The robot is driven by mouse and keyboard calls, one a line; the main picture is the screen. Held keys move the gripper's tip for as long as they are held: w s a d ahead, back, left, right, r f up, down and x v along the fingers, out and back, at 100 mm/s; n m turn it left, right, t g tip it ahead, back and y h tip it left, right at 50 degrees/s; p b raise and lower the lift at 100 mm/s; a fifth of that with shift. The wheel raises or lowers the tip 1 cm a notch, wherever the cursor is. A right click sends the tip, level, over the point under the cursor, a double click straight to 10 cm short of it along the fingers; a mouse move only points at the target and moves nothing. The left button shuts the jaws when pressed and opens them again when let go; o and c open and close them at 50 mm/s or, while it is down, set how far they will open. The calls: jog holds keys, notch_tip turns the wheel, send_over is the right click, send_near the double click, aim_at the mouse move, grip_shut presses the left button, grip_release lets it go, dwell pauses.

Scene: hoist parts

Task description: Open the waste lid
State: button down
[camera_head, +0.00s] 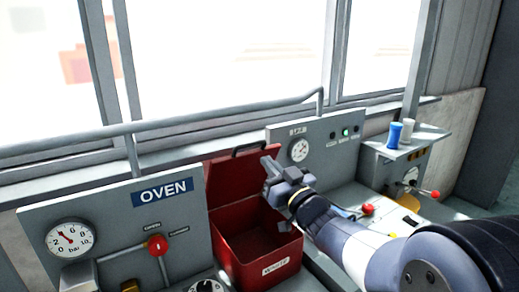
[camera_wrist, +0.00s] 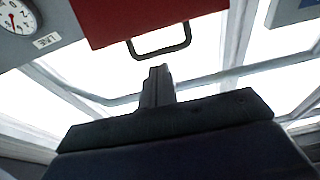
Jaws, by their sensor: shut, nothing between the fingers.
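The red waste box (camera_head: 262,262) stands between the oven panel and the gauge panel, with a white label on its front. Its red lid (camera_head: 230,178) stands raised at the back, so the inside shows. The lid's dark handle (camera_head: 248,149) is at its top edge. My gripper (camera_head: 267,166) is shut and empty, in front of the lid's upper right part. In the wrist view the lid (camera_wrist: 140,18) and its handle (camera_wrist: 160,44) show just beyond my shut fingers (camera_wrist: 158,72). I cannot tell whether the fingers touch the lid.
The oven panel (camera_head: 100,230) with a gauge and red knob stands at left. A gauge panel (camera_head: 318,150) stands behind. A grey rail (camera_head: 220,112) runs along the window. Blue (camera_head: 394,135) and white (camera_head: 407,132) cylinders stand on a right-hand shelf.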

aim_at(253, 144)
jog(key=shift+p+x, duration=0.6)
jog(key=shift+x, duration=2.05)
jog(key=shift+w+a+r+p, duration=0.1)
jog(key=shift+w+r+p, duration=0.15)
jog(key=shift+p, duration=0.25)
jog(key=w+a+r+p, duration=0.1)
jog(key=p, duration=0.1)
jog(key=w+r+g+h+p, duration=0.1)
jog(key=p, duration=0.1)
jog(key=shift+w+a, duration=0.2)
jog(key=shift+a, duration=0.15)
jog(key=shift+w+a+r+g+p, duration=0.15)
jog(key=shift+w+a+g+p, duration=0.25)
jog(key=shift+p, duration=0.6)
jog(key=shift+w, duration=0.25)
jog(key=shift+s+f, duration=0.1)
jog(key=shift+f, duration=0.15)
